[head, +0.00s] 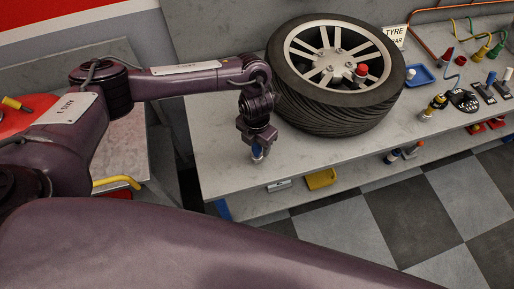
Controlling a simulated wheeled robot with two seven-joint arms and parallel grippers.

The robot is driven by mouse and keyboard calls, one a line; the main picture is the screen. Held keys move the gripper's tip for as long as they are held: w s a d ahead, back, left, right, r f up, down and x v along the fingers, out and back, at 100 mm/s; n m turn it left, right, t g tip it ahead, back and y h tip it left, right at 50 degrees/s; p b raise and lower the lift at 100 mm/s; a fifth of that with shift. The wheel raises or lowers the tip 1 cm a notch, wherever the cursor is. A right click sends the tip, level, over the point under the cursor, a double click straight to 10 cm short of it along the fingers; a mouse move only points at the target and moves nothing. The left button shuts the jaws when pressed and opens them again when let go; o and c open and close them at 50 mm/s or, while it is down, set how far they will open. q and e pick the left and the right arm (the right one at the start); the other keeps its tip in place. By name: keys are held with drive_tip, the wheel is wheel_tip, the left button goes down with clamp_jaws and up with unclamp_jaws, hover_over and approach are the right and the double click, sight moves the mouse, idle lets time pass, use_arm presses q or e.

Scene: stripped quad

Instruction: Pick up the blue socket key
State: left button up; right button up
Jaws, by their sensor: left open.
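A small blue-topped piece, which looks like the blue socket key (257,154), shows at the tip of my left gripper (256,145), near the front left edge of the grey bench (222,168). My left gripper points down with its fingers open, around or just above this piece. The fingers partly hide it, so I cannot tell whether they touch it. My right gripper is not in view.
A large tyre (335,112) lies on the bench just right of my left gripper, with a red-topped piece (361,71) on it. A blue tray (422,77) and several small tools stand farther right. A yellow bin (321,179) sits on the lower shelf.

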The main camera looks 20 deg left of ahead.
use_arm(q)
drive_tip(key=f, duration=0.2)
drive_tip(key=shift+w+f, duration=0.2)
drive_tip(key=shift+f, duration=0.15)
drive_tip(key=c, duration=1.1)
drive_tip(key=shift+c, duration=0.3)
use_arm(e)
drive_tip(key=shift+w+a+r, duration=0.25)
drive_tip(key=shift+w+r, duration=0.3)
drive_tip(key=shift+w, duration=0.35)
use_arm(q)
drive_tip(key=shift+r, duration=0.1)
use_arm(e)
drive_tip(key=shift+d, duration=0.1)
